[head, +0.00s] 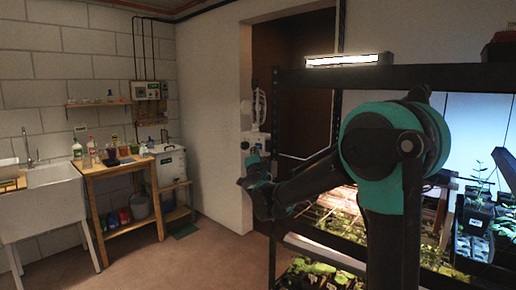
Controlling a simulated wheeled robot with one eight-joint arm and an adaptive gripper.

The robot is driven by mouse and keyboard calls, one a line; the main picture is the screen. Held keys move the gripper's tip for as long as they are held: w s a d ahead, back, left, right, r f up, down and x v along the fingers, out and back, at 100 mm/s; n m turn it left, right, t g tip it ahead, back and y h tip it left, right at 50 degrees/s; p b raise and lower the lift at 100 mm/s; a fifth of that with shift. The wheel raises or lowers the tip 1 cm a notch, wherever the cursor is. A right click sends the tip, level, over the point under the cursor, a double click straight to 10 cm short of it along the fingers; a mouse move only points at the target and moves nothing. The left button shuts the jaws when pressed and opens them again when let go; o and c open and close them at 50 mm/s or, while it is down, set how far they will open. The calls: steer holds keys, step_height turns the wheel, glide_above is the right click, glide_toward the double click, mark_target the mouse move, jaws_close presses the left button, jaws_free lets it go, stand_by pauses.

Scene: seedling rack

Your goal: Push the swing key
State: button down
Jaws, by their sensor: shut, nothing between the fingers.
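My gripper (256,180), dark with teal parts, is at the end of my arm near the middle of the view, in front of the white wall edge beside the dark doorway. It is shut and empty. I cannot make out the swing key for certain. Small pale fittings (246,107) are on the wall beside the doorway, above my gripper. Small dark and pale pieces (245,145) show just above the gripper, too small to identify. Whether the gripper touches anything there, I cannot tell.
A dark seedling rack (420,77) with lit trays fills the right side, close to my arm. A wooden bench (105,168) with bottles and a white sink (50,176) stand at the left. A white box (170,166) stands beside the bench. Floor (200,255) before them is clear.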

steer(key=s+a, duration=0.3)
steer(key=s, duration=0.1)
steer(key=shift+s+a, duration=0.35)
steer(key=shift+d, duration=0.1)
stand_by(1.3)
